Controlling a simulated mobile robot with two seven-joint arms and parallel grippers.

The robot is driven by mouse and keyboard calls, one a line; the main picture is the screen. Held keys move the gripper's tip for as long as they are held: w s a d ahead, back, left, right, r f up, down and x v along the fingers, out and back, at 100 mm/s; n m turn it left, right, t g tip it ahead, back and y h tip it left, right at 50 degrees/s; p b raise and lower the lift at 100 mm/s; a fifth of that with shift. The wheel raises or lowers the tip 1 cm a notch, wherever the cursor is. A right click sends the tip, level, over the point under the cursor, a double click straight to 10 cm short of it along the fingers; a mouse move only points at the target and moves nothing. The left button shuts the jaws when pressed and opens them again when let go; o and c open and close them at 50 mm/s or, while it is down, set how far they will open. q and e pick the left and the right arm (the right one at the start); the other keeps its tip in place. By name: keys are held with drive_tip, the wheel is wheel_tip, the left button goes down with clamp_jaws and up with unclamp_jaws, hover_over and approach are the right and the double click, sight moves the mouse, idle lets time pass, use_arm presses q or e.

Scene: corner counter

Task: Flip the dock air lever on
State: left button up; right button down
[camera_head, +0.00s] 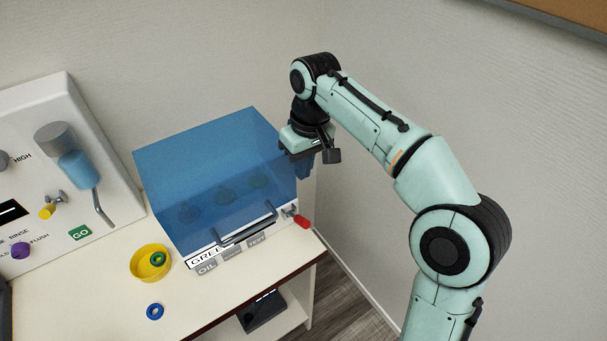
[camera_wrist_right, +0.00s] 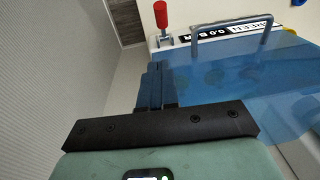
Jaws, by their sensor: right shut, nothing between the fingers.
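A lever with a red handle (camera_head: 302,222) sits on a metal mount at the front right corner of a box with a clear blue cover (camera_head: 210,165). Its handle points out to the right in the head view. The red handle also shows at the top of the right wrist view (camera_wrist_right: 161,14). My right gripper (camera_head: 304,163) is at the right side of the blue cover, behind the lever and apart from it. Its blue fingers (camera_wrist_right: 156,82) are shut together with nothing between them. My left gripper is not in view.
The blue cover has a dark front handle (camera_head: 246,228). A yellow bowl (camera_head: 137,265) with a green ring and a loose blue ring (camera_head: 155,312) are on the counter. A white panel (camera_head: 110,165) stands left. The wall is close on the right.

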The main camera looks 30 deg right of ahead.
drive_tip(key=b, duration=0.3)
hover_over(301, 217)
drive_tip(key=f, duration=1)
drive_tip(key=shift+w+d, duration=0.25)
drive_tip(key=shift+d, duration=0.05)
drive_tip(key=shift+s+a+f, duration=0.1)
drive_tip(key=shift+s+f, duration=0.25)
drive_tip(key=shift+f, duration=0.05)
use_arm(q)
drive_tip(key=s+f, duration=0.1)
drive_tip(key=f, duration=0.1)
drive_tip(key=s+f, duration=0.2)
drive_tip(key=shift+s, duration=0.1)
use_arm(e)
drive_tip(key=shift+f, duration=0.1)
